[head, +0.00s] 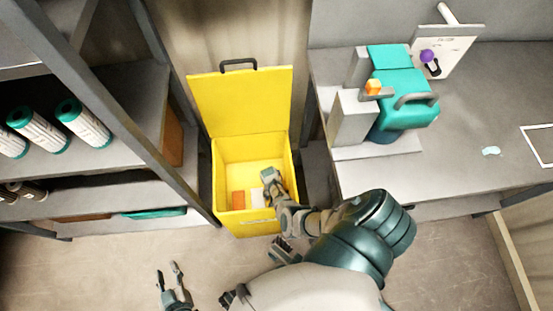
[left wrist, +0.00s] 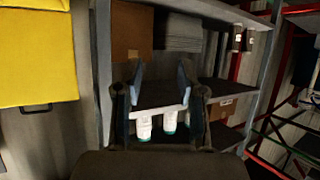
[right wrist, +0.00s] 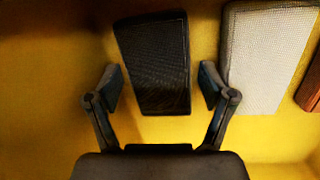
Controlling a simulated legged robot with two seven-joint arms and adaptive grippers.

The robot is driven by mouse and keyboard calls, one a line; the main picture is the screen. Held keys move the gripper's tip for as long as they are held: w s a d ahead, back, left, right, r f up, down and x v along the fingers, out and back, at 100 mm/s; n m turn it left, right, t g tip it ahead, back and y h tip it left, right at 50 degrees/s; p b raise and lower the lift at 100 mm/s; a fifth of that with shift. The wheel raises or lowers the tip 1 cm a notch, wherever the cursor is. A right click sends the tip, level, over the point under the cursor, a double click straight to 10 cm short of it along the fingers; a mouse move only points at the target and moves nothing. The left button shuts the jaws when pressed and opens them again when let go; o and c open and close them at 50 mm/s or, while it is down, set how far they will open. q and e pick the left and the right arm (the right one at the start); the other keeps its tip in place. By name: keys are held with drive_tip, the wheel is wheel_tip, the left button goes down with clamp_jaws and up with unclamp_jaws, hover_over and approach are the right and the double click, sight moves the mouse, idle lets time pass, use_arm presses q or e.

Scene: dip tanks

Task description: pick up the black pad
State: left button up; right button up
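The black pad (right wrist: 152,62) lies on the floor of the yellow bin (head: 262,227), between the spread fingers of my right gripper (right wrist: 160,85). The fingers are open, with a visible gap on each side of the pad. In the head view my right gripper (head: 269,177) reaches down into the bin and the black pad cannot be made out there. A white pad (right wrist: 268,58) lies just right of the black one in the right wrist view. My left gripper (head: 168,269) is open and empty above the floor; its fingers also show apart in the left wrist view (left wrist: 160,80).
An orange-brown pad (head: 238,199) lies beside the white pad in the bin. The bin's lid (head: 242,100) stands open at the back. A shelf with white cylinders (head: 82,122) is at left. A bench (head: 460,130) with a teal machine (head: 402,85) is at right.

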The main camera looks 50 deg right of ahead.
drive_tip(key=c, duration=0.7)
